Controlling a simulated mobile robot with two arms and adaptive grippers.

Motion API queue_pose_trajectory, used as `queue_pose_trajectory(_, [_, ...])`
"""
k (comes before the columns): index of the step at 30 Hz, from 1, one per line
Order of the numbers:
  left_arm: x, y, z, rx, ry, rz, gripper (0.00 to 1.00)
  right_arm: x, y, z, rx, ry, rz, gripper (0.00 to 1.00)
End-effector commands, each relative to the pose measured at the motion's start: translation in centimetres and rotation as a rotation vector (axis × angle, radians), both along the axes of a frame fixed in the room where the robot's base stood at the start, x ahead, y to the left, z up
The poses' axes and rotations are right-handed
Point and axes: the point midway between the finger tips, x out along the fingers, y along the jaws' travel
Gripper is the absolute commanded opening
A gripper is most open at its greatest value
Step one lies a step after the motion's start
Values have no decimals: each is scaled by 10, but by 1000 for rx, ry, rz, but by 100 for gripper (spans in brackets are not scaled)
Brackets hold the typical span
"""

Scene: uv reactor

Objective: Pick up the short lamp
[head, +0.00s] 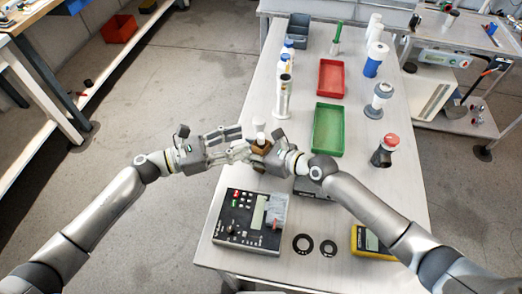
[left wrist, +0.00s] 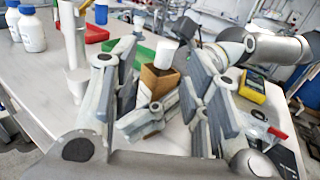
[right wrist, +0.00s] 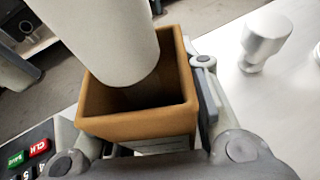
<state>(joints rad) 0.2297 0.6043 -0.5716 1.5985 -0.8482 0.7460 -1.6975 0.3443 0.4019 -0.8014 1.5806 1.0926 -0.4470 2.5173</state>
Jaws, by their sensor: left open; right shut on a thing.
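A white cylinder (head: 260,137), apparently the short lamp, stands with its lower end in an open-topped brown square box (head: 261,149). My right gripper (head: 268,153) is shut on the box. In the right wrist view, the box (right wrist: 150,124) sits between the fingers and the white cylinder (right wrist: 105,35) reaches down into it. My left gripper (head: 240,145) is open and faces the box from the left. In the left wrist view, the white cylinder (left wrist: 166,52) and brown box (left wrist: 157,82) show between and beyond the open fingers. No touch between left fingers and cylinder is clear.
A taller white cylinder (head: 283,98) stands behind the grippers. Green (head: 328,130) and red (head: 331,78) trays lie further back. A control box (head: 240,222), two black rings (head: 303,244) and a yellow meter (head: 372,242) are near the front. A red-capped dark container (head: 383,153) stands right.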

Motion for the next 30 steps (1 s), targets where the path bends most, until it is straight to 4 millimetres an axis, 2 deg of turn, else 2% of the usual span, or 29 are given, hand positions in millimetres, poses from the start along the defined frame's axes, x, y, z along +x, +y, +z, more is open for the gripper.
queue_pose_trajectory(3, [1, -20, 6, -4, -1, -4, 43, 0, 0, 0, 0, 0, 0, 8])
queue_pose_trajectory(8, [8, -39, 7, -3, 0, -2, 43, 0, 0, 0, 0, 0, 0, 8])
queue_pose_trajectory(17, [9, -44, 6, -2, 2, -1, 43, 0, 0, 0, 0, 0, 0, 8])
queue_pose_trajectory(27, [9, -43, 6, -1, 1, -1, 0, 0, 0, 0, 0, 0, 0, 8])
queue_pose_trajectory(30, [9, -43, 6, -2, 0, -1, 0, 0, 0, 0, 0, 0, 0, 8])
